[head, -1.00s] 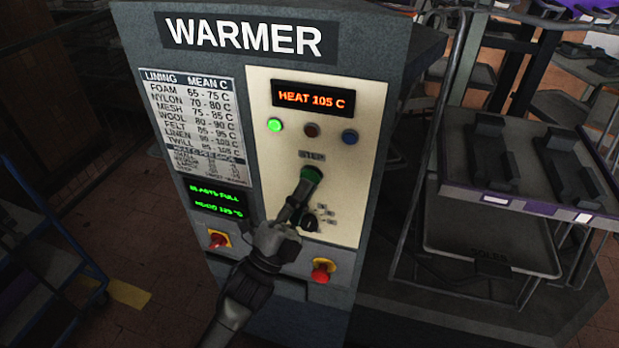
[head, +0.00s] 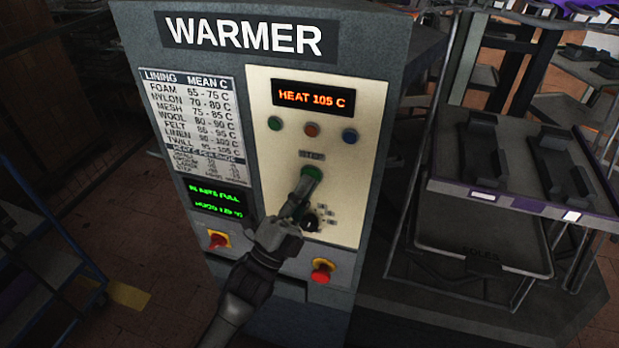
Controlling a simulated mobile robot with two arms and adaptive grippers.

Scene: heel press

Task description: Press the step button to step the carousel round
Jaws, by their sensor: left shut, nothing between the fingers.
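The green step button (head: 312,174) sits on the cream panel of the warmer (head: 352,200), under a small label. My left gripper (head: 303,188) is shut and empty, with its fingertips at the lower edge of the button and hiding part of it. I cannot tell whether the button is pushed in. The carousel's tray (head: 515,205) with dark holders stands at the right. The right gripper is not in view.
The display (head: 313,98) reads HEAT 105 C.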

